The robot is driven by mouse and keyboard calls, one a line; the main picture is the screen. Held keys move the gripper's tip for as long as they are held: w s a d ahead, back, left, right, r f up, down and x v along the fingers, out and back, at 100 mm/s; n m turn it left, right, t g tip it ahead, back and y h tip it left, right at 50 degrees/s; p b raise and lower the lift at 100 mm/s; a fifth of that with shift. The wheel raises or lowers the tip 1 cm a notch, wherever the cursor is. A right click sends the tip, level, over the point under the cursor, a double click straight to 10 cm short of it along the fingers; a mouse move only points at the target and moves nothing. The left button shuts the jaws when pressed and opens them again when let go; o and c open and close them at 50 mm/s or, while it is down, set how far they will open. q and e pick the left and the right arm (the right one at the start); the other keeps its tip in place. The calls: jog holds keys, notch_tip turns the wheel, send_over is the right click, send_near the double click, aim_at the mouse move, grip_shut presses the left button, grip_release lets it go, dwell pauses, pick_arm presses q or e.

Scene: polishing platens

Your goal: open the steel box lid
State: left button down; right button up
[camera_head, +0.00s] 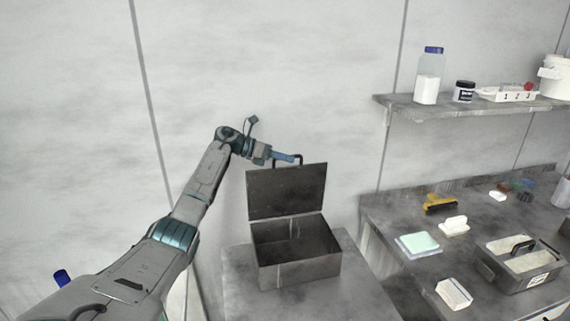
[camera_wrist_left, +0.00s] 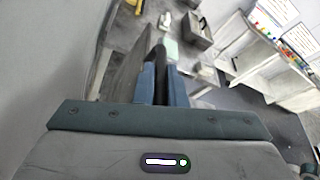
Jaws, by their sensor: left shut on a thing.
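A dark steel box (camera_head: 300,272) stands on a grey stand at the centre of the head view. Its lid (camera_head: 286,191) is raised, standing about upright at the back edge, and the dark inside of the box shows. My left gripper (camera_head: 296,159) is at the top edge of the lid, shut on the lid's handle (camera_head: 276,161). In the left wrist view the blue fingers (camera_wrist_left: 161,82) close on the dark handle, with the lid (camera_wrist_left: 127,68) beside them. My right gripper is not in view.
A grey stand (camera_head: 235,300) bears the box. At right a workbench (camera_head: 385,215) holds a grey caddy (camera_head: 515,283), a green-topped pad (camera_head: 418,243) and white blocks. A wall shelf (camera_head: 395,106) holds a bottle (camera_head: 428,88) and jar (camera_head: 464,92). The wall is close behind the lid.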

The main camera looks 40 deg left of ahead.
pick_arm(q)
jog(key=shift+w+a+f, duration=0.1)
jog(key=shift+w+a, duration=0.1)
jog(key=shift+a, duration=0.1)
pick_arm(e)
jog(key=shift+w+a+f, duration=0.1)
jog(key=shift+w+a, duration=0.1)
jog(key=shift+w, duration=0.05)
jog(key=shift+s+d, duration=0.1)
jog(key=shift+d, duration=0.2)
pick_arm(q)
jog(key=c, duration=1.5)
grip_release()
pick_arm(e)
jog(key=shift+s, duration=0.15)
pick_arm(q)
jog(key=shift+a, duration=0.1)
